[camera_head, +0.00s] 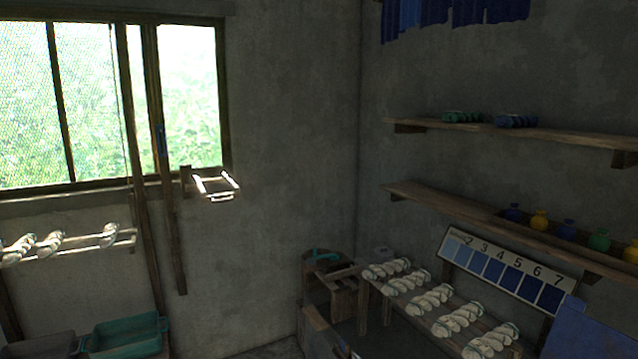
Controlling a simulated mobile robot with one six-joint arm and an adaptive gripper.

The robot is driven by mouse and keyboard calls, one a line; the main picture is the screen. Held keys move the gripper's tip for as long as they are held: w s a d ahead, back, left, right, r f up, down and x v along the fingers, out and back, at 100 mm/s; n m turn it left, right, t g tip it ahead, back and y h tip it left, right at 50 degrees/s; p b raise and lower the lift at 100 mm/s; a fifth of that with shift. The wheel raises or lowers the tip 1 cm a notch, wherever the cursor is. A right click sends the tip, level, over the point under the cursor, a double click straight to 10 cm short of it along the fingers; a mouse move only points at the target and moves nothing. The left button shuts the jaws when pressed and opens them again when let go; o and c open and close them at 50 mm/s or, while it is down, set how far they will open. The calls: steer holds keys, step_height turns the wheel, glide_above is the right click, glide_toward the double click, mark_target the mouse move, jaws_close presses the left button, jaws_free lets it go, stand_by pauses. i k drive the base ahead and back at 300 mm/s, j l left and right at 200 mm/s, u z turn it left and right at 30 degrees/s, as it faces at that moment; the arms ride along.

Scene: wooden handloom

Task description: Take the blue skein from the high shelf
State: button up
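The blue skein (515,121) lies on the high shelf (570,135) on the right wall, in the camera_head view. A green skein (463,117) lies just left of it on the same shelf, with a small gap between them. My gripper does not show in this view, so its place relative to the skein cannot be seen.
A lower shelf (440,201) holds several small coloured jars. Below stand a numbered blue colour chart (507,272) and a rack of white skeins (430,300). Blue cloth (455,14) hangs above the high shelf. A green tub (125,337) stands at lower left.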

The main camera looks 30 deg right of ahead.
mark_target(505, 121)
steer(key=i+z, duration=0.4)
steer(key=i, duration=0.15)
steer(key=i+j+z, duration=0.25)
steer(key=i+z, duration=0.15)
steer(key=i+j+z, duration=0.4)
steer(key=i, duration=0.2)
